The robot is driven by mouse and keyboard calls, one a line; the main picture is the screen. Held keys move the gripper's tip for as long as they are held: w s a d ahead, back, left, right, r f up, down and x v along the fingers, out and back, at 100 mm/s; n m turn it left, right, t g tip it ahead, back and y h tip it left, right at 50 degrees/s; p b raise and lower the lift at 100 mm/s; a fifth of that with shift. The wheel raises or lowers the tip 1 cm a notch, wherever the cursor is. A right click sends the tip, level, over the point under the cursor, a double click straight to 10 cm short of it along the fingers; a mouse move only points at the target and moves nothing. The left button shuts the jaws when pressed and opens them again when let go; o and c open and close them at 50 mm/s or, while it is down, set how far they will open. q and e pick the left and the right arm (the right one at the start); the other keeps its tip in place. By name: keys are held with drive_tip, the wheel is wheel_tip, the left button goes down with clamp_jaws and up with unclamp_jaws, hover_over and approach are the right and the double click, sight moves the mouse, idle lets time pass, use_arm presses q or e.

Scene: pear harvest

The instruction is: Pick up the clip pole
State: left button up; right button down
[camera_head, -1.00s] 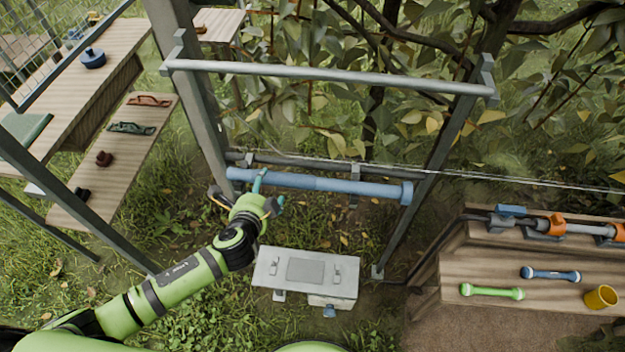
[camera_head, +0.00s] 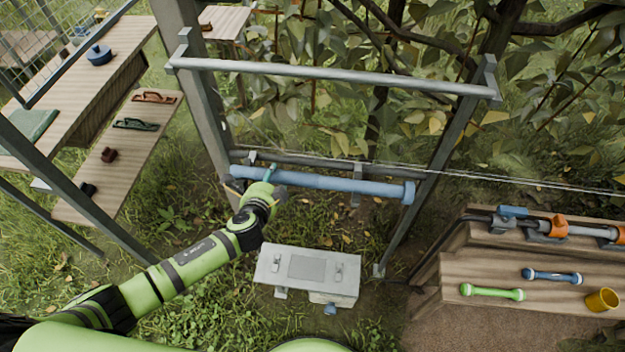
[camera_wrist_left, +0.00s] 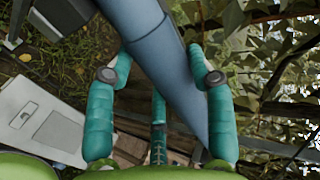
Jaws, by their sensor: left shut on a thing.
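The clip pole, seen as a long blue pole (camera_head: 340,184) with a wider collar at its right end, lies nearly level low across the grey metal frame. My left gripper (camera_head: 266,180) is at the left part of the pole, shut on it. In the left wrist view the pole (camera_wrist_left: 165,55) runs diagonally between the teal fingers of the gripper (camera_wrist_left: 160,68). Its lower end there passes close to the right finger. The palm and wrist hide part of the grip in the head view. My right gripper is not in view.
A grey frame with a top bar (camera_head: 330,77) stands around the pole, and a thin wire runs behind it. A grey box (camera_head: 308,268) sits on the grass below. Wooden shelves stand left (camera_head: 80,195) and right (camera_head: 560,310). Leafy branches fill the back.

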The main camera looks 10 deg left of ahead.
use_arm(q)
drive_tip(key=shift+w+r, duration=0.1)
drive_tip(key=shift+r, duration=0.05)
wheel_tip(320, 180, up, 10)
drive_tip(key=shift+f+p, duration=0.15)
drive_tip(key=shift+p, duration=0.15)
drive_tip(key=s+a+r+m+h, duration=0.2)
drive_tip(key=s+a+m+h, duration=0.1)
drive_tip(key=s+a, duration=0.15)
drive_tip(key=s+d+r+m+g+h+b, duration=0.1)
drive_tip(key=s+r+m+g+h, duration=0.4)
drive_tip(key=s+r, duration=0.5)
wheel_tip(320, 180, up, 3)
drive_tip(key=d+m+h, duration=0.1)
drive_tip(key=m, duration=0.1)
drive_tip(key=shift+s+d+m+h, duration=0.3)
drive_tip(key=shift+s+d+h, duration=0.05)
drive_tip(key=shift+h, duration=0.05)
drive_tip(key=shift+f, duration=0.15)
